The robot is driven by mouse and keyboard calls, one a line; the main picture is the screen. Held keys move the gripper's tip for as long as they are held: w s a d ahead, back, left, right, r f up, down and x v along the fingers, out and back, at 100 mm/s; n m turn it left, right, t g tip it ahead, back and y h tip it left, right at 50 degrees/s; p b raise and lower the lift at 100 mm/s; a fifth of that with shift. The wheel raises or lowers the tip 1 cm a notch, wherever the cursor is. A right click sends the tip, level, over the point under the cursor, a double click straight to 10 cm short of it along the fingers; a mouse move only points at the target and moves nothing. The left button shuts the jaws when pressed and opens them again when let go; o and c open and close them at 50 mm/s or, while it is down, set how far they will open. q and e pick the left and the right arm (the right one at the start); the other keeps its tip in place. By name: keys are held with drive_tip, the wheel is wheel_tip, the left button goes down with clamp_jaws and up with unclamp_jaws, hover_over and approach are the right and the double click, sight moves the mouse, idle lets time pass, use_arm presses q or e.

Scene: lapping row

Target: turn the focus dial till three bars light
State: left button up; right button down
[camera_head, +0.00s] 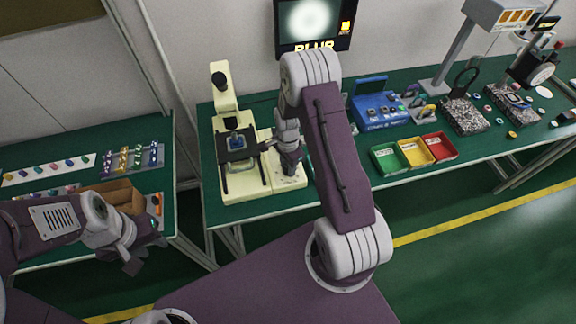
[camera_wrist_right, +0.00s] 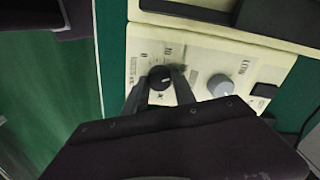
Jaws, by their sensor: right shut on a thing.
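The cream microscope (camera_head: 222,95) stands on the green bench, with its control panel on the base at its right. In the right wrist view the panel (camera_wrist_right: 205,60) carries a black dial (camera_wrist_right: 160,77) with a white pointer mark and printed scale, and a grey knob (camera_wrist_right: 220,86). My right gripper (camera_head: 290,168) is at the panel, its fingers shut on either side of the black dial. The monitor (camera_head: 312,22) shows a blurred white disc, the word BLUR and a small orange indicator; its bars are too small to count. My left gripper (camera_head: 146,254) is open and empty, away from the microscope.
A blue box (camera_head: 380,110) and green, yellow and red trays (camera_head: 415,152) stand right of my right arm. A lamp stand (camera_head: 455,50) is further right. A second bench at left holds a brown box (camera_head: 112,192) and small coloured parts.

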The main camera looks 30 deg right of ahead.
idle(0.5)
drive_tip(key=c, duration=1)
unclamp_jaws()
drive_tip(key=shift+r, duration=0.1)
wheel_tip(320, 180, up, 9)
drive_tip(key=shift+f, duration=0.1)
